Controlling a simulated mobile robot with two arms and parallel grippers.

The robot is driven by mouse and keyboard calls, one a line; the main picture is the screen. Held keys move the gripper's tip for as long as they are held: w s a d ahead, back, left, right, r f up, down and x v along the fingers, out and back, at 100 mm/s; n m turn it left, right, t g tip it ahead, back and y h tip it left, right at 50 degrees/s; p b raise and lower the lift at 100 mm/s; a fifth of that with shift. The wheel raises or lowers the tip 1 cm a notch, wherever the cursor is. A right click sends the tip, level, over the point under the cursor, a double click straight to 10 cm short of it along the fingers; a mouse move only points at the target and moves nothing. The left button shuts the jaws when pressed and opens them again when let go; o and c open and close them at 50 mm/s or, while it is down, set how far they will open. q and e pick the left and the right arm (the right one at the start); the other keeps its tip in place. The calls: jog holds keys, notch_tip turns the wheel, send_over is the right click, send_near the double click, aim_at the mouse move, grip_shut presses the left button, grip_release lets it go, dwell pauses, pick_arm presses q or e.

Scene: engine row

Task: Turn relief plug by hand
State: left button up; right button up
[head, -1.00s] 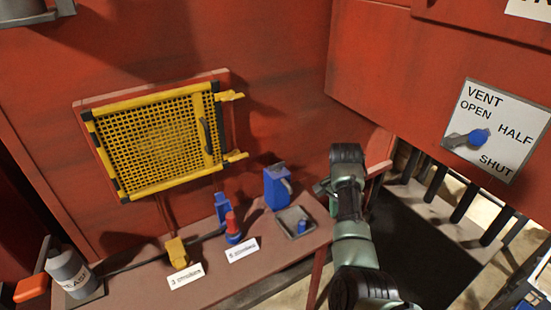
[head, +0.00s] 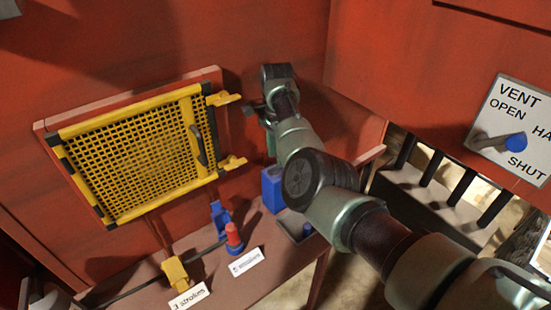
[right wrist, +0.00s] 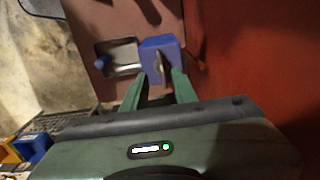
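Nothing in view is labelled as the relief plug, so I cannot tell which part it is. A small blue plug (head: 308,229) stands in a grey tray (head: 290,224) on the shelf; it also shows in the right wrist view (right wrist: 102,62). A red-topped blue fitting (head: 234,238) stands to its left. My right gripper (head: 262,112) is raised before the red wall. In the right wrist view its green fingers (right wrist: 158,88) are apart and empty, pointing toward the jug (right wrist: 160,58). My left gripper is out of view.
A yellow mesh guard (head: 135,155) hangs on the wall at left. A yellow fitting (head: 175,272) and white labels (head: 246,262) are on the shelf (head: 225,290). A vent panel (head: 512,130) with a blue-knobbed lever is at right.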

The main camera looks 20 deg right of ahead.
aim_at(276, 168)
jog(key=f, duration=0.2)
jog(key=shift+w+f, duration=0.2)
jog(key=shift+f, duration=0.65)
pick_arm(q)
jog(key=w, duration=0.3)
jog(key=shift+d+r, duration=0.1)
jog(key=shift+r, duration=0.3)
pick_arm(e)
jog(key=shift+f, duration=0.1)
jog(key=c, duration=0.5)
grip_shut()
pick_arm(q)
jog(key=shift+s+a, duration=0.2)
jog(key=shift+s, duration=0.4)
